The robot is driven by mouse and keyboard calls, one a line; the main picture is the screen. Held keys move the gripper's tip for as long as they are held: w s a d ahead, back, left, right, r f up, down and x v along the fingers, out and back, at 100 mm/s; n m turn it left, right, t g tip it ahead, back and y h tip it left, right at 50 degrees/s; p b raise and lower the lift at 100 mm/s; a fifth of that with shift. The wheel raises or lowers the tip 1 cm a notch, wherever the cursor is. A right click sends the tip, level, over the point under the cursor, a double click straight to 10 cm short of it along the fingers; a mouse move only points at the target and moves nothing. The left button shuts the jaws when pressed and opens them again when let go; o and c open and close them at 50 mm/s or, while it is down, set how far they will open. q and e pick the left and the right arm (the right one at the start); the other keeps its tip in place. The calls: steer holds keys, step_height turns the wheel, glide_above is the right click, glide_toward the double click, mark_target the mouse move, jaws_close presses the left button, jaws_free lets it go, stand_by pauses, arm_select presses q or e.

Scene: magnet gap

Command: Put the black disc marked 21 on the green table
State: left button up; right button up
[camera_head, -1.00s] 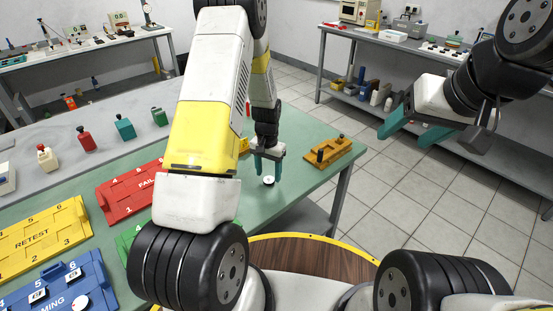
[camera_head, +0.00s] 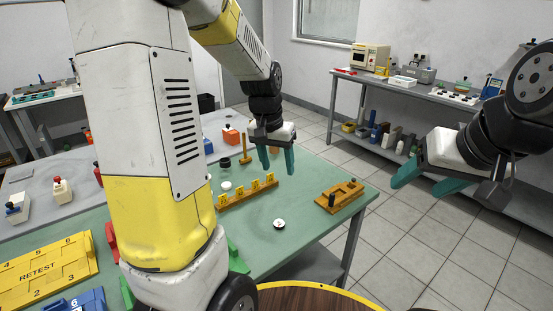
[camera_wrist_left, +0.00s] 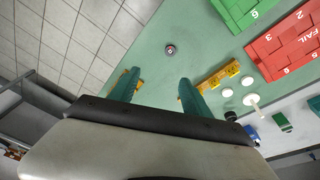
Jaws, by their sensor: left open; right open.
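A small round disc with a white top and dark rim (camera_head: 279,224) lies flat on the green table (camera_head: 300,245), left of the wooden block. In the left wrist view the disc (camera_wrist_left: 170,49) lies beyond the fingertips, alone on bare green surface. Its marking is too small to read. My left gripper (camera_head: 277,170) is open and empty above the table, behind the disc and apart from it; it also shows in the left wrist view (camera_wrist_left: 159,82). My right gripper (camera_head: 421,188) is open and empty over the floor, right of the table.
A yellow numbered rack (camera_head: 247,194) stands behind the disc. A wooden block with dark pegs (camera_head: 339,196) sits near the right edge. A white disc (camera_head: 226,186) and a dark ring (camera_head: 225,162) lie further back. A yellow RETEST tray (camera_head: 45,270) is at left.

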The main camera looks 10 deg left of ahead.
arm_select(q)
steer(key=s+r+t, duration=0.2)
steer(key=s+r, duration=0.4)
steer(key=s, duration=0.3)
steer(key=s+d+r+n+t+h, duration=0.1)
steer(key=s+r+t, duration=0.1)
steer(key=s+r, duration=0.3)
steer(key=s, duration=0.4)
steer(key=shift+d+r, duration=0.2)
steer(key=shift+r, duration=0.2)
